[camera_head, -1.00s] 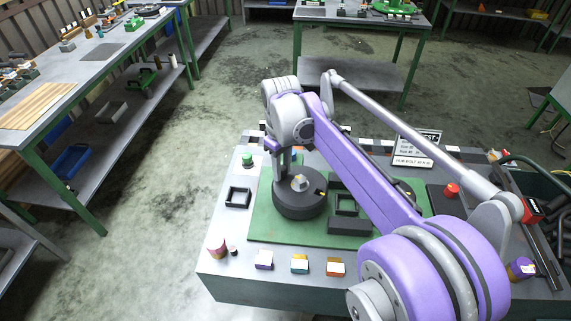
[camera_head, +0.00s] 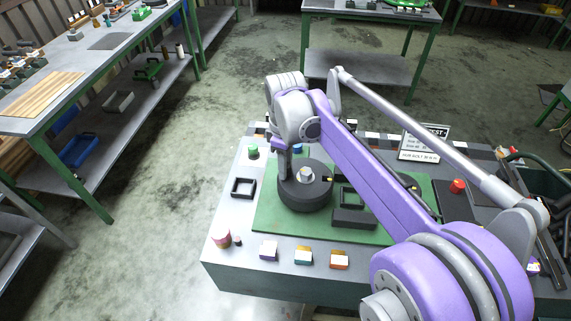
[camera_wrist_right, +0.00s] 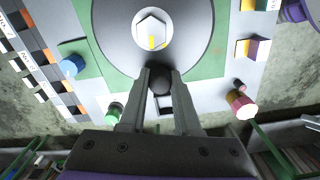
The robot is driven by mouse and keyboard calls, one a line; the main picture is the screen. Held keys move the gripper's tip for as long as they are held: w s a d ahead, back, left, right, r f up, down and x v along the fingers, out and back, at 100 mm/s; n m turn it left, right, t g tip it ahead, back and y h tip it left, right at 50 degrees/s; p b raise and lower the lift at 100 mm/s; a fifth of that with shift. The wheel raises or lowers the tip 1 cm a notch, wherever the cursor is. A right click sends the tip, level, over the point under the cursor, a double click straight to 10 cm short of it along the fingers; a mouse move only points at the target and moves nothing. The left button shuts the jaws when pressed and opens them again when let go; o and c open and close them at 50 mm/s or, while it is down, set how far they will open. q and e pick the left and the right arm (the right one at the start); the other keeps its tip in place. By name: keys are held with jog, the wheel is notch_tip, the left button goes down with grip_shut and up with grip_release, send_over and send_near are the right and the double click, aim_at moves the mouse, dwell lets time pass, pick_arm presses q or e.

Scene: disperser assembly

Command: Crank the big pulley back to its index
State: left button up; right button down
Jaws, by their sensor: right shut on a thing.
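The big pulley (camera_head: 304,197) is a dark round disc on the green plate (camera_head: 278,224), with a light hexagonal hub (camera_head: 307,175) and a small yellow mark near its right rim. In the right wrist view the pulley (camera_wrist_right: 196,50) fills the top, and its hub (camera_wrist_right: 152,32) carries yellow marks. My right gripper (camera_wrist_right: 160,84) is shut on a dark round crank knob (camera_wrist_right: 159,83) at the pulley's near rim there. In the head view the right gripper (camera_head: 283,172) is at the pulley's far left edge. My left gripper is not in view.
A dark square frame (camera_head: 243,188) lies left of the plate. A dark block with a square opening (camera_head: 353,208) stands right of the pulley. A green knob (camera_head: 253,152), a pink cylinder (camera_head: 221,239) and several small coloured blocks are around the table. A sign (camera_head: 423,143) stands behind.

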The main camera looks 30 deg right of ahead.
jog(key=c, duration=0.6)
grip_release()
jog(key=shift+r, duration=0.1)
notch_tip(320, 180, up, 11)
jog(key=shift+f+p, duration=0.2)
jog(key=shift+p, duration=0.15)
